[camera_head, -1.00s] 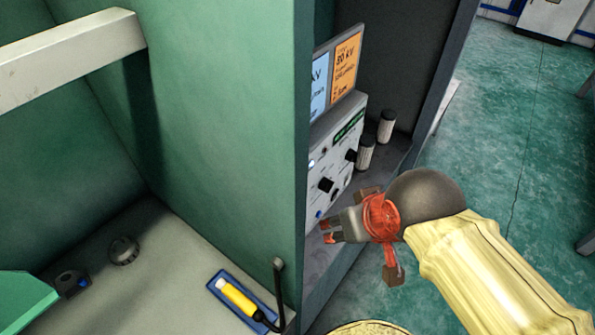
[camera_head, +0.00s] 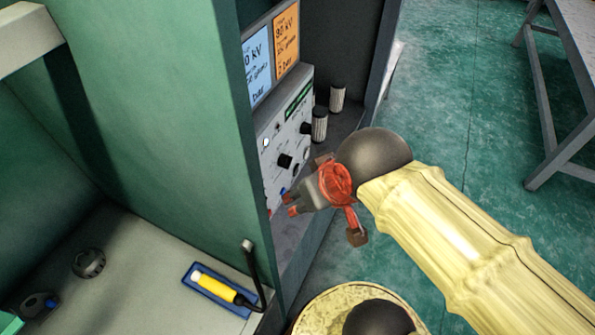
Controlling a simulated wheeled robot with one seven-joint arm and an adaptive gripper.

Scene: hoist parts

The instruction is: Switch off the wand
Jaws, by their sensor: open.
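The wand (camera_head: 216,286), yellow with a white end, lies in a blue tray (camera_head: 191,269) on the light surface at lower left. A grey control panel (camera_head: 287,135) with black knobs (camera_head: 285,161) and lit spots stands in the cabinet recess. A blue and orange display (camera_head: 272,50) sits above it. My gripper (camera_head: 287,205) is open, with red-tipped fingers, close to the lower part of the panel. A blue button (camera_head: 284,192) shows beside the fingers. I cannot tell whether they touch the panel.
A green wall (camera_head: 150,120) separates the wand's bay from the panel's recess. Two ribbed cylinders (camera_head: 337,98) stand behind the panel. A grey table (camera_head: 562,80) is at upper right. Green floor is open between.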

